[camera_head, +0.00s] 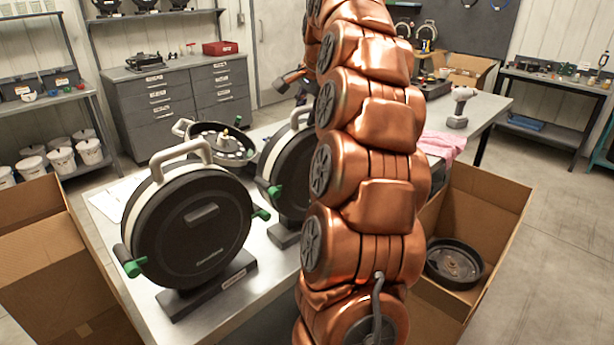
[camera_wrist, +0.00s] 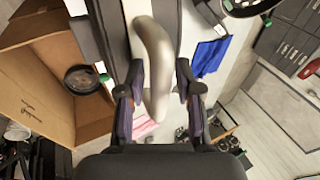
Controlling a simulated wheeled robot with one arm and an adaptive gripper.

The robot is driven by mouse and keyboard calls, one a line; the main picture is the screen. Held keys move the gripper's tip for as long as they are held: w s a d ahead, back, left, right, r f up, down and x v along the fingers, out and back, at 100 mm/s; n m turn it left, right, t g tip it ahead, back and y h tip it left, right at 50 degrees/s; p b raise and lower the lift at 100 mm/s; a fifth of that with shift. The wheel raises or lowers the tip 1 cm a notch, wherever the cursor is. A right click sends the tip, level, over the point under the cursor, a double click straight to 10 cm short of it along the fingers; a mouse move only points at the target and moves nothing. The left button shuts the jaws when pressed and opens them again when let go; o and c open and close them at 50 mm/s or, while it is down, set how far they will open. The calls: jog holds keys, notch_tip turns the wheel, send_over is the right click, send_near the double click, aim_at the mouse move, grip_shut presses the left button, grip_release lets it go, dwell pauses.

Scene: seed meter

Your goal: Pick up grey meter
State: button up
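Two round dark meters with pale grey handles and green knobs stand upright on the table in the head view. The near meter (camera_head: 192,228) is in full view at the left. The second meter (camera_head: 290,175) is partly hidden behind my copper arm. In the wrist view a grey curved handle (camera_wrist: 153,45) lies between the two fingers of my gripper (camera_wrist: 159,75). The fingers stand apart, with a gap visible beside the handle. I cannot tell for certain which meter this handle belongs to. In the head view my gripper is hidden or unclear.
An open round device (camera_head: 217,143) lies behind the meters. A cardboard box (camera_head: 495,215) at the right holds a black round part (camera_head: 454,263); another box (camera_head: 45,260) stands at the left. A drill (camera_head: 460,108) and a pink cloth (camera_head: 443,145) are on the table.

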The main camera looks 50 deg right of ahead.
grip_shut()
jog(key=shift+r, duration=0.15)
dwell(0.4)
